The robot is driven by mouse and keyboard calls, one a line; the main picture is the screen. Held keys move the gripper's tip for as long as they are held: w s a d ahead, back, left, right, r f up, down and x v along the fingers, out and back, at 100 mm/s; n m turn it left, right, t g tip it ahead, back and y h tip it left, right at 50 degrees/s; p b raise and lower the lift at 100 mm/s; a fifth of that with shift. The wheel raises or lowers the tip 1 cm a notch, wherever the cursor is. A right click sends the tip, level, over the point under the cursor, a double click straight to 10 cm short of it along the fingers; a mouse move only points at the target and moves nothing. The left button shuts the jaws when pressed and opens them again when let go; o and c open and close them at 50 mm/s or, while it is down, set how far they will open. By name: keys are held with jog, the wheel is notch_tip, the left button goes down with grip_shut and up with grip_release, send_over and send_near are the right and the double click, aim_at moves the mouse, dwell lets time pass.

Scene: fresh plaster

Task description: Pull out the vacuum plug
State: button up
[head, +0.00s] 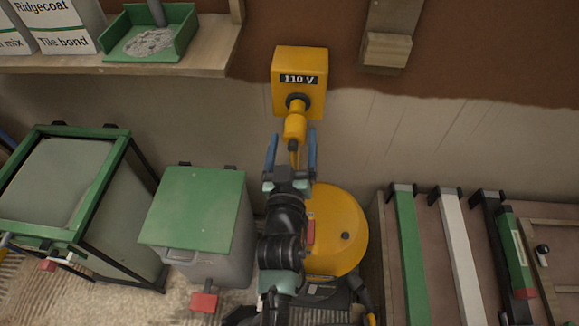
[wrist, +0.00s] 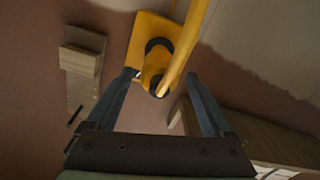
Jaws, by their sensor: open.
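The yellow vacuum plug (head: 294,126) sits in the yellow 110 V socket box (head: 300,98) on the wall, below the box's label. In the wrist view the plug (wrist: 154,72) meets the box (wrist: 139,40) at a dark round collar, and a yellow cable (wrist: 186,45) runs past it. My gripper (head: 292,139) is open, its two blue fingers pointing toward the plug. In the wrist view the fingers (wrist: 161,82) stand apart to either side of the plug's rear end, with gaps on both sides. The yellow vacuum (head: 341,220) stands below, partly hidden by my arm.
A wooden shelf (head: 213,60) with bags and a green tray (head: 180,40) is at the upper left. A wooden bracket (head: 386,50) is on the wall to the right. A green-lidded bin (head: 195,205) stands at lower left, tool rack at right.

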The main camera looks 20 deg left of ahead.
jog(key=p+v, duration=0.2)
jog(key=v, duration=0.9)
jog(key=shift+s, duration=0.25)
jog(key=w+d+r+m+t+h, duration=0.1)
jog(key=w+d+r+t, duration=0.1)
jog(key=r, duration=0.9)
jog(key=w+d+r+m+t+h, duration=0.1)
jog(key=w+d+r+t, duration=0.15)
jog(key=r, duration=0.75)
jog(key=w+d+r+m+t+h, duration=0.1)
jog(key=w+d+r, duration=0.15)
jog(key=r, duration=0.85)
jog(key=s+d+r+m+t+p, duration=0.15)
jog(key=s+r, duration=0.45)
jog(key=r, duration=0.6)
jog(key=s+d+r+m+t+p, duration=0.1)
jog(key=s+r+t, duration=0.3)
jog(key=r, duration=0.9)
notch_tip(320, 180, up, 13)
jog(key=g+p, duration=0.1)
jog(key=p, duration=1.2)
jog(key=shift+s+h, duration=0.4)
jog(key=shift+s, duration=0.05)
jog(key=shift+d, duration=0.1)
